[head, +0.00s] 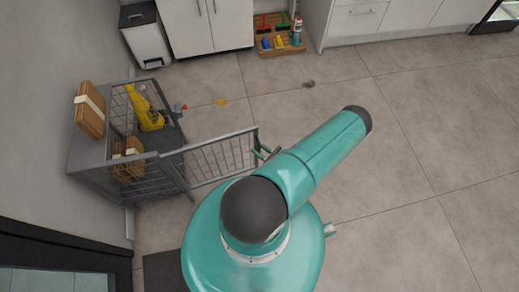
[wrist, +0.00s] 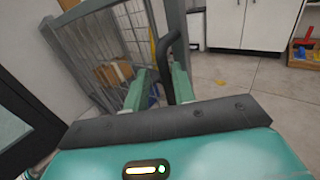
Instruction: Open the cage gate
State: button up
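The grey cage (head: 88,160) stands at the left by the wall. Its barred gate (head: 222,156) is swung outward, with its free end toward me; the gate's bars also show in the wrist view (wrist: 95,45). A dark curved handle (wrist: 163,50) is on the gate's free edge. My gripper (wrist: 162,82) has its two green fingers on either side of the handle, with a gap showing at the left finger. In the head view my gripper (head: 266,152) is mostly hidden by my arm, next to the gate's free end.
A yellow object (head: 146,108) and a brown box (head: 128,162) are inside the cage; another brown box (head: 89,110) lies on top. Small bits lie on the floor. Floor at right is clear.

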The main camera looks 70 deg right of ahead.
jog(key=v, duration=1.3)
jog(key=shift+s, duration=0.4)
jog(key=w+d+r+n+g+y, duration=0.2)
jog(key=w+r+n+g+y, duration=0.2)
jog(key=w+r+n+y, duration=0.55)
jog(key=w+d+r+n+g+y, duration=0.2)
jog(key=w+r+n+g+y, duration=0.2)
jog(key=w+r+n, duration=0.85)
jog(key=w+a+r+n+g+h, duration=0.2)
jog(key=w+a+r+n+g, duration=0.25)
jog(key=a+r, duration=0.65)
jog(key=w+a+r+n+g+h, duration=0.4)
jog(key=a+r, duration=0.4)
jog(key=r, duration=0.6)
jog(key=s+a+r+n+t+h, duration=0.1)
jog(key=s+a+r+n+t, duration=0.1)
jog(key=a+r+n, duration=0.2)
jog(key=s+a+r+n+t+h, duration=0.2)
jog(key=a+r+n, duration=0.2)
jog(key=a+r, duration=0.4)
jog(key=a, duration=0.4)
jog(key=shift+a+r+t, duration=0.2)
jog(key=shift+a+t, duration=0.15)
